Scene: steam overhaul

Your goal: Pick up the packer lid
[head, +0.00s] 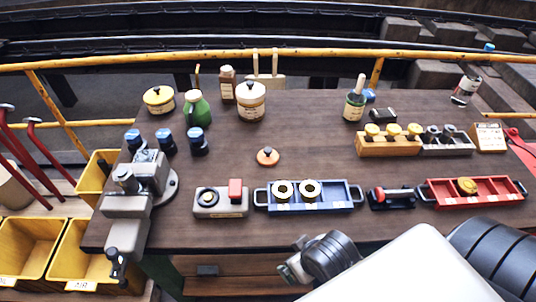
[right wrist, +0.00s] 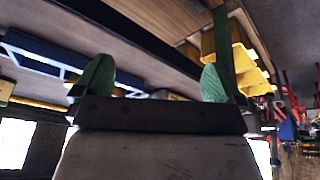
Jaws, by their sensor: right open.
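A small orange disc with a dark knob (head: 268,157), which looks like the packer lid, lies on the bare middle of the brown bench (head: 320,150), behind the blue tray. A cream jar (head: 251,105) and a round pot (head: 159,101) farther back have lids on them. My right gripper (head: 290,272) is low at the bench's front edge in the head view, well short of the orange lid. In the right wrist view its green-tipped fingers (right wrist: 155,82) are apart with nothing between them. My left gripper is not in view.
A grey vise (head: 145,180) stands at the left. A blue tray (head: 345,196) with two rings, a red tray (head: 500,189) and a grey block with a red part (head: 220,202) line the front. A green can (head: 198,112) stands behind. Bench around the orange lid is clear.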

